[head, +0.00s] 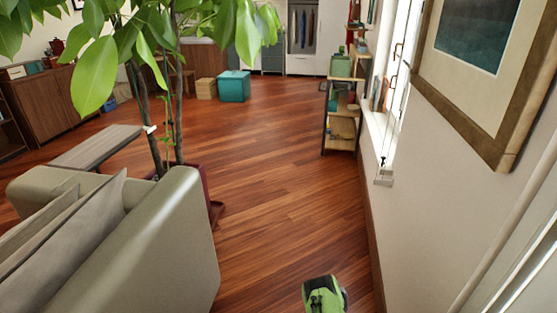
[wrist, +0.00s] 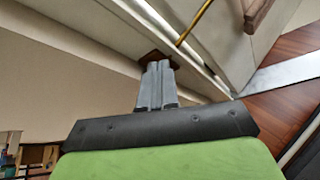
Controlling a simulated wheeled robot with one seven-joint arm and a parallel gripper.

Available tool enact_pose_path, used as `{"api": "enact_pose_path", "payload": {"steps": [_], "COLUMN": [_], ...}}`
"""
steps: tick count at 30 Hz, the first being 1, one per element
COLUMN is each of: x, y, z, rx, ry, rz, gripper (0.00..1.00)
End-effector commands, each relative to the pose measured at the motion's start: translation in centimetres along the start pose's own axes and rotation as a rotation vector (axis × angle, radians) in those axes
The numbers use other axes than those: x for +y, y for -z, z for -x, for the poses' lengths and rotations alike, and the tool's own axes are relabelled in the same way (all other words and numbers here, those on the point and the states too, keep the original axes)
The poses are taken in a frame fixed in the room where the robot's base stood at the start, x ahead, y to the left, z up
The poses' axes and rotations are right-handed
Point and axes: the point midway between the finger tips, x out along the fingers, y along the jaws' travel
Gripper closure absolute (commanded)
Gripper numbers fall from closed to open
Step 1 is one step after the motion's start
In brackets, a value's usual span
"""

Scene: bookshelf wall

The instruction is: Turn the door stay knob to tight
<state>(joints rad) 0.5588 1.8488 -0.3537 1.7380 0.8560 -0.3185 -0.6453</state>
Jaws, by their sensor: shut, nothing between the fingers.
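My gripper (wrist: 157,82) shows in the wrist view with its two grey fingers together and empty. Its fingertips are in front of a small dark brown piece (wrist: 149,56) on the pale frame, partly hidden by the fingers; I cannot tell if they touch. A thin brass rod (wrist: 196,22) runs up to the right beyond the fingertips, and it may be part of the door stay. I cannot make out a knob or its setting in either view.
In the wrist view a brown wooden piece (wrist: 262,12) is at the upper right. In the head view a picture frame (head: 428,62) hangs on the right wall. A sofa (head: 165,250) and potted tree (head: 180,120) stand left; the wooden floor (head: 285,180) between is clear.

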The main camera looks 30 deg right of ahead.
Motion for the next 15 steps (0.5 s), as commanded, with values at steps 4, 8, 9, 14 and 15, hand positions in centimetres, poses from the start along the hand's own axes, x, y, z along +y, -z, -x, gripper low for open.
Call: {"api": "enact_pose_path", "payload": {"steps": [4,8,9,14,15], "x": [0.1,0.1,0.1,0.1,0.0], "y": [1.0,1.9,2.1,2.8,2.8], "z": [1.8,3.4,3.8,5.0,5.1], "rx": [0.001,0.000,0.000,-0.001,-0.002], "ry": [-0.003,-0.003,-0.004,-0.002,-0.002], "rz": [0.004,0.003,0.003,0.001,0.001], "gripper": [1.00,1.00,1.00,1.00,1.00]}}
